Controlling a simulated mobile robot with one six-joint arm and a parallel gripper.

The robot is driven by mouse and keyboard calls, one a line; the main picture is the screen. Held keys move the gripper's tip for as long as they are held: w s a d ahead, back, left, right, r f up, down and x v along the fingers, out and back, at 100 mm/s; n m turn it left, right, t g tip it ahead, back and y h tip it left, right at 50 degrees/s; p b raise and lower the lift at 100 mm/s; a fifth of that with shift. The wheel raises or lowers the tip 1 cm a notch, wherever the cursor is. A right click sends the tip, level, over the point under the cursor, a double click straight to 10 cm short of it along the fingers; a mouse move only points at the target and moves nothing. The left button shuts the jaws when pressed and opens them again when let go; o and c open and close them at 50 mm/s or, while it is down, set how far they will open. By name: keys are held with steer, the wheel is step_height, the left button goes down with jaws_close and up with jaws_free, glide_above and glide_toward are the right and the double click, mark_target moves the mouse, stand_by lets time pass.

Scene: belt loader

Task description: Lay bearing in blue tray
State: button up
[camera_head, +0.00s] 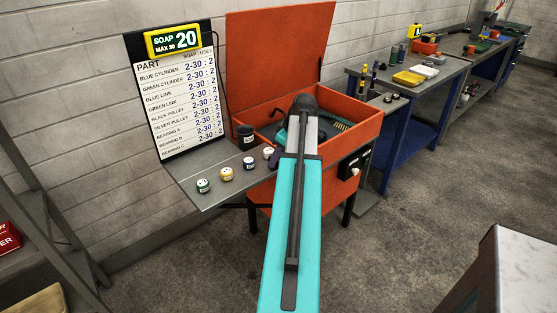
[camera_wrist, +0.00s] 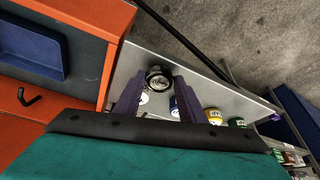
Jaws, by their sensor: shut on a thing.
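The bearing (camera_wrist: 158,78) is a dark ring with a silvery face. In the wrist view it sits between the tips of the two dark purple fingers of my gripper (camera_wrist: 157,82), which is shut on it. The bearing is above the grey side shelf. The blue tray (camera_wrist: 30,50) lies inside the orange washer, at the upper left of the wrist view, to the left of my gripper. Its visible part is empty and its left end is cut off. In the head view my arm hides the gripper tips, the bearing and the tray.
The orange washer (camera_head: 366,131) has its lid (camera_head: 280,60) raised. A black hook (camera_wrist: 28,97) stands inside it. Several small jars stand on the side shelf (camera_head: 185,171), with a black jar (camera_head: 245,137) behind. A sign board stands behind the shelf. Blue-legged benches (camera_head: 405,135) stand right.

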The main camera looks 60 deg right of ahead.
step_height(320, 180, up, 2)
steer(key=shift+b, duration=0.3)
steer(key=s+a+r+b, duration=0.2)
steer(key=s+b, duration=0.1)
steer(key=s, duration=1.3)
steer(key=shift+w+a, duration=0.1)
steer(key=shift+w, duration=0.05)
